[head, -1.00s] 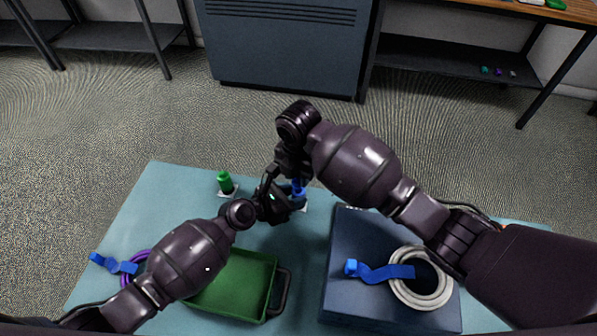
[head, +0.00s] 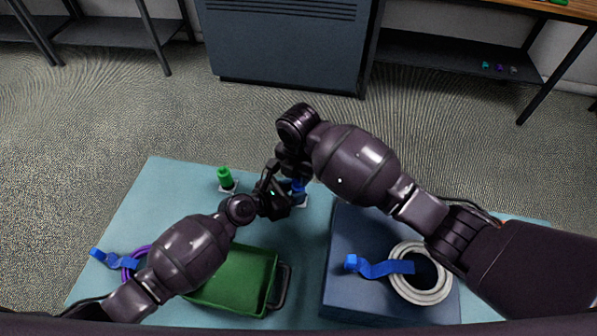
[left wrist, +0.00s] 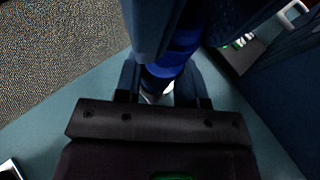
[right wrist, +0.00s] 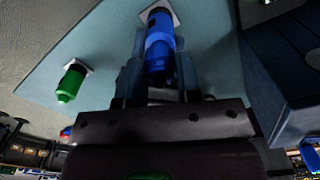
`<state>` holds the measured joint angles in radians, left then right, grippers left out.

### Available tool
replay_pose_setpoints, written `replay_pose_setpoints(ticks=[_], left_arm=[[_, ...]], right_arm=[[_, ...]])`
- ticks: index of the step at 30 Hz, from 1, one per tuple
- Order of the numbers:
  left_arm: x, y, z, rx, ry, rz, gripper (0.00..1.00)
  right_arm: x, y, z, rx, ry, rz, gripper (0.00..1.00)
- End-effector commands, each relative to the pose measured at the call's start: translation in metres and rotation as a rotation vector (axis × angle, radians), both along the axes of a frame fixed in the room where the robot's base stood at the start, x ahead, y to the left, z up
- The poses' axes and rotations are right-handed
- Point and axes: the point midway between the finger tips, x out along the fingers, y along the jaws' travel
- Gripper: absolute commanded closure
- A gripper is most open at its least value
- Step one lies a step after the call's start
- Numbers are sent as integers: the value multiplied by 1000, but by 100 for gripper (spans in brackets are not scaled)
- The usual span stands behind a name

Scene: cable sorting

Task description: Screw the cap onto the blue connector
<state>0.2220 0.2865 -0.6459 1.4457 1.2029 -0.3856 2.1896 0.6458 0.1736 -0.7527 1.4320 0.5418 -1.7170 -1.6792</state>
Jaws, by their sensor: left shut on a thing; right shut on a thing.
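The blue connector (head: 299,186) stands upright on a small white base plate near the far edge of the table, mostly hidden by my grippers in the head view. My left gripper (head: 288,196) is shut on its lower part from the side; in the left wrist view the blue body (left wrist: 163,72) sits between the fingers. My right gripper (head: 298,180) comes from above and is shut on the blue cap (right wrist: 160,68) at the connector's top. Cap and connector look in line in the right wrist view; whether the threads engage cannot be seen.
A green capped connector (head: 225,178) stands on its own plate to the left. A green tray (head: 235,298) and a dark blue box (head: 345,225) with a coiled white cable (head: 398,287) are nearer. A purple cable (head: 127,270) with a blue strap lies at left.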

Motion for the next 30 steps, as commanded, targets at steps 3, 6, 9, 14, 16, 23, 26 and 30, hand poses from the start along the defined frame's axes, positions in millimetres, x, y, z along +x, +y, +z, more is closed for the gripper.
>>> replay_pose_setpoints(ticks=[3,6,9,14,16,23,26,30], left_arm=[[0,0,0,0,0,0,100],[0,0,0,0,0,0,100],[0,0,0,0,0,0,100],[0,0,0,0,0,0,100],[0,0,0,0,0,0,100],[0,0,0,0,0,0,100],[0,0,0,0,0,0,100],[0,0,0,0,0,0,100]], right_arm=[[0,0,0,0,0,0,89],[0,0,-2,-1,1,0,89],[0,0,-3,-1,1,0,89],[0,0,-6,-1,1,0,89],[0,0,-7,-1,1,0,89],[0,0,-11,0,0,0,89],[0,0,-11,0,0,0,60],[0,0,-11,0,0,0,42]])
